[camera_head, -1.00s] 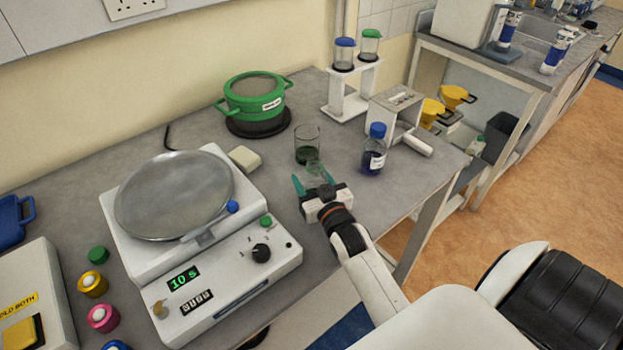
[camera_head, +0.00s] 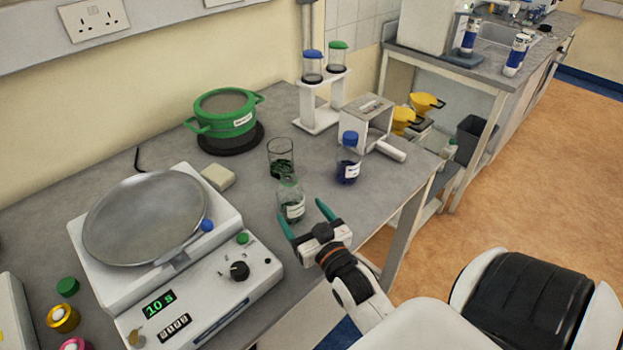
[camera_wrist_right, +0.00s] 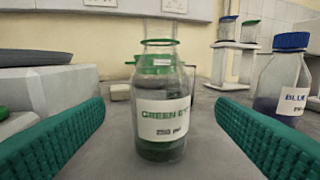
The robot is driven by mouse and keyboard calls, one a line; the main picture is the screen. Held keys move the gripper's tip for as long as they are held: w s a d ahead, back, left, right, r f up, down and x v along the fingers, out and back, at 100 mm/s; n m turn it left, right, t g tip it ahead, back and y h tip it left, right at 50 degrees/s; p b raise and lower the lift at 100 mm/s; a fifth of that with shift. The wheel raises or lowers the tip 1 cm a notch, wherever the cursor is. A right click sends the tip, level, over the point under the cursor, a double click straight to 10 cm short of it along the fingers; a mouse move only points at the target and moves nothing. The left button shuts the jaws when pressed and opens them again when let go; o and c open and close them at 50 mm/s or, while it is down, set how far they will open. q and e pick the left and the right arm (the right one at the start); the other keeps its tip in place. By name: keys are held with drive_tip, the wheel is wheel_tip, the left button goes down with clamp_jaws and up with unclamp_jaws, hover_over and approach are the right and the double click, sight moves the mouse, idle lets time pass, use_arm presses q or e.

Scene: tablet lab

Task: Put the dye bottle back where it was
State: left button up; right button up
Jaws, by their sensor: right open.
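The green dye bottle (camera_head: 291,203) stands upright and uncapped on the bench, with green liquid low inside. In the right wrist view the bottle (camera_wrist_right: 162,110) stands ahead between the fingers, its label reading "GREEN DY", with gaps on both sides. My right gripper (camera_head: 302,213) is open and empty, its teal fingers pointing at the bottle from the front. A beaker (camera_head: 281,160) with dark green contents stands just behind the bottle. A blue-capped blue dye bottle (camera_head: 347,162) stands to the right. My left gripper is not in view.
A balance (camera_head: 215,262) with a wide pan fills the left. A green pot (camera_head: 224,118) stands at the back. A white stand (camera_head: 320,112) with two capped jars and a small rack (camera_head: 366,124) stand behind right.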

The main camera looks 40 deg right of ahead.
drive_tip(key=shift+s+a, duration=0.15)
drive_tip(key=shift+s, duration=0.8)
drive_tip(key=shift+s+a, duration=0.15)
drive_tip(key=shift+s, duration=0.75)
